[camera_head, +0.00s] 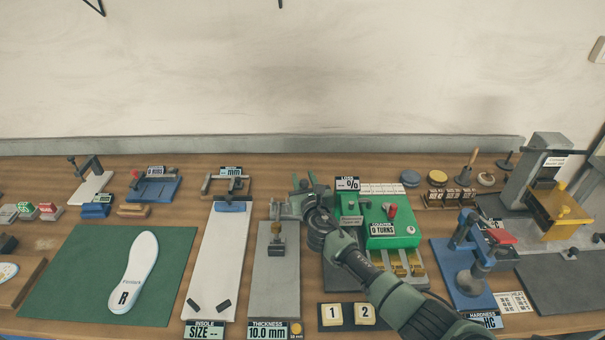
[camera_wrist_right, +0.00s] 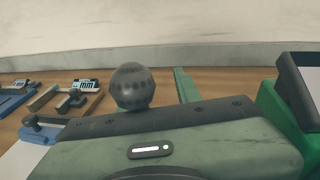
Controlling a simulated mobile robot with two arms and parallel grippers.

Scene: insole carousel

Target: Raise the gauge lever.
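The thickness gauge is a grey plate (camera_head: 273,288) with a small dark post and foot (camera_head: 277,240) on it and a grey block (camera_head: 284,210) at its back. Its label (camera_head: 267,330) reads 10.0 mm. My right gripper (camera_head: 305,181) is beside the block, its two green fingers apart and pointing to the back. In the right wrist view a dark ball knob (camera_wrist_right: 132,87) stands just past the gripper body, left of one green finger (camera_wrist_right: 186,86). My left gripper is out of view.
A green box (camera_head: 391,238) with a red knob stands close right of my arm. A white insole board (camera_head: 217,262) and a green mat (camera_head: 75,275) with an insole lie left. A blue hardness stand (camera_head: 462,285) is further right. Wall behind the table.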

